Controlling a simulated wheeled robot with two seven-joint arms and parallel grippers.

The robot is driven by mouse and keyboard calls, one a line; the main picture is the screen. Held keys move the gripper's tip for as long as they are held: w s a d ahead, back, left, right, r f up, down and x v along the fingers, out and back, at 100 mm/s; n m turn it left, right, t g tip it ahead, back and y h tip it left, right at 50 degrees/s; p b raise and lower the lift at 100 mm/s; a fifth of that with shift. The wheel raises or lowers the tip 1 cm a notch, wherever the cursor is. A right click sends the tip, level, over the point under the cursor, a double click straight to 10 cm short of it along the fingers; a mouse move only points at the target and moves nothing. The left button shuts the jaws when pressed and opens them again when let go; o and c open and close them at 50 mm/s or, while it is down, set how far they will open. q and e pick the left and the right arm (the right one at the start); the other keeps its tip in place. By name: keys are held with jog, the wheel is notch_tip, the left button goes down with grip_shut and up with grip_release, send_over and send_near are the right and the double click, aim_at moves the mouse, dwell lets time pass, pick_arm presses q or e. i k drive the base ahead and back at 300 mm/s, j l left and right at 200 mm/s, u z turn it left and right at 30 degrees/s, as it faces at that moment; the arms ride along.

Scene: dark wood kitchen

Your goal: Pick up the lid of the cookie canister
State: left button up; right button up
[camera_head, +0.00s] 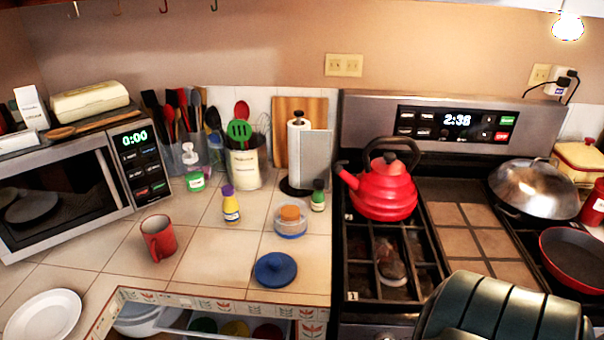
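I cannot tell for sure which thing is the cookie canister. A round blue lid (275,270) with a raised knob lies flat near the front edge of the tiled counter. Just behind it stands a low clear jar (291,222) with an orange top. A cream canister (245,166) at the back holds several utensils. A yellow container with a red top (580,158) stands at the far right, partly cut off by the picture edge.
A red mug (158,238), yellow bottle (231,205) and white plate (43,316) stand on the counter. A microwave (65,188) is at left. The stove holds a red kettle (381,190). An open drawer (180,320) shows below the counter edge.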

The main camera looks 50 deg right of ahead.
aim_at(273, 270)
jog(key=z, duration=1.4)
